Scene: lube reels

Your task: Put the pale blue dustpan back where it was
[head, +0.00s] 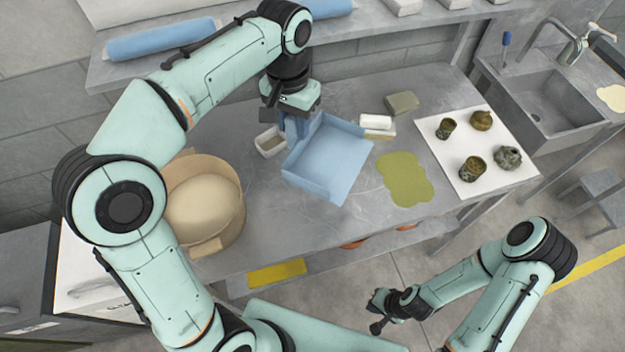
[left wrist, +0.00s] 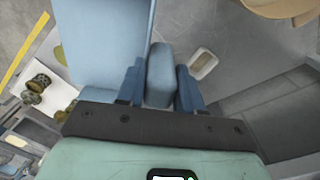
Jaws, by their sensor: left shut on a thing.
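The pale blue dustpan (head: 335,155) is over the middle of the grey table, its open pan spread toward the front right. My left gripper (head: 296,125) is at its back left corner, shut on its handle. In the left wrist view the handle (left wrist: 160,72) stands between the two blue fingers of the left gripper (left wrist: 160,88), and the pan (left wrist: 100,40) fills the upper left. I cannot tell whether the pan touches the table. My right gripper (head: 384,308) hangs in front of the table, away from the dustpan; its fingers are too small to read.
A green flat patch (head: 405,180) lies right of the dustpan, with a white board (head: 450,165) bearing several pots beyond. A small white dish (head: 270,142) is close left, a round tan tub (head: 205,200) further left. Pale blocks (head: 377,123) lie behind. A shelf (head: 360,35) runs above.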

